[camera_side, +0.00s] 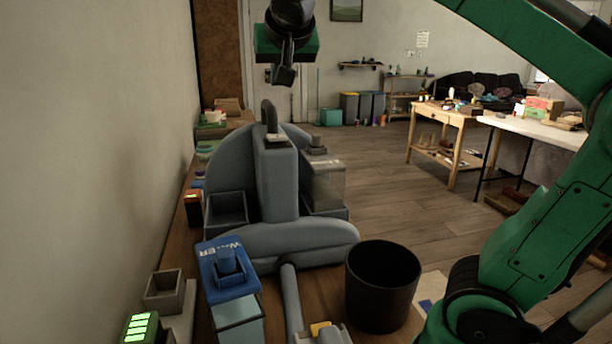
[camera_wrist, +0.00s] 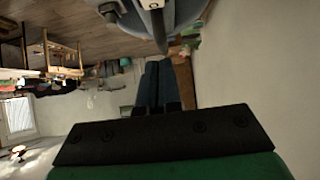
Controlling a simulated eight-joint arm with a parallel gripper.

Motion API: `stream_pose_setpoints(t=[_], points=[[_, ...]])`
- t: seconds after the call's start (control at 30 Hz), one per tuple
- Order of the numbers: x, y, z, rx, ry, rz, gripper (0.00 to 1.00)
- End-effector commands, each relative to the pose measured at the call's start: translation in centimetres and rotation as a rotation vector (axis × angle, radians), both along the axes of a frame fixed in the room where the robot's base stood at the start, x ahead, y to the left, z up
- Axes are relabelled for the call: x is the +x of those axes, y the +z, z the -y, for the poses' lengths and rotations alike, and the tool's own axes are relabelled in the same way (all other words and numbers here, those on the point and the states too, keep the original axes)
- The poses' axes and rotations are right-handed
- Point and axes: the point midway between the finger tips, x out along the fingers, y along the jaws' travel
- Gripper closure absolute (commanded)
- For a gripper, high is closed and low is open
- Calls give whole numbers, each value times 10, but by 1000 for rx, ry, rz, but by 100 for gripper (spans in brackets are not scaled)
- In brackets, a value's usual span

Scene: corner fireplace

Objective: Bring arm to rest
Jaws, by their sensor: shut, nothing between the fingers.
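My gripper (camera_side: 284,76) hangs at the top centre of the side view, dark with a green housing above it. Its fingers are together with nothing held. It is in the air above the grey fireplace-shaped model (camera_side: 280,190), clear of the handle on top of it. In the wrist view the fingers (camera_wrist: 158,85) point away from the black mounting plate. That view is upside down, with the floor at the top. My green arm comes in from the right of the side view.
A dark round bin (camera_side: 382,287), a blue water container (camera_side: 228,268) and a small grey box (camera_side: 164,290) stand in front of the model. A wall runs along the left. A wooden table (camera_side: 447,116) and a white table (camera_side: 540,130) stand at the right rear. Open floor lies between.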

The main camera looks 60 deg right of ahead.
Motion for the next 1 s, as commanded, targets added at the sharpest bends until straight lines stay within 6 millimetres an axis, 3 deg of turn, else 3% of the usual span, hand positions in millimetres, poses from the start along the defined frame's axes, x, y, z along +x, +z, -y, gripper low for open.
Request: stream_pose_setpoints(t=[0.13, 0.57, 1.0], points=[[-15, 17, -15, 0, 4, 0, 100], [-8, -68, -39, 61, 241, -151, 100], [-18, -160, -71, 107, 541, -230, 100]])
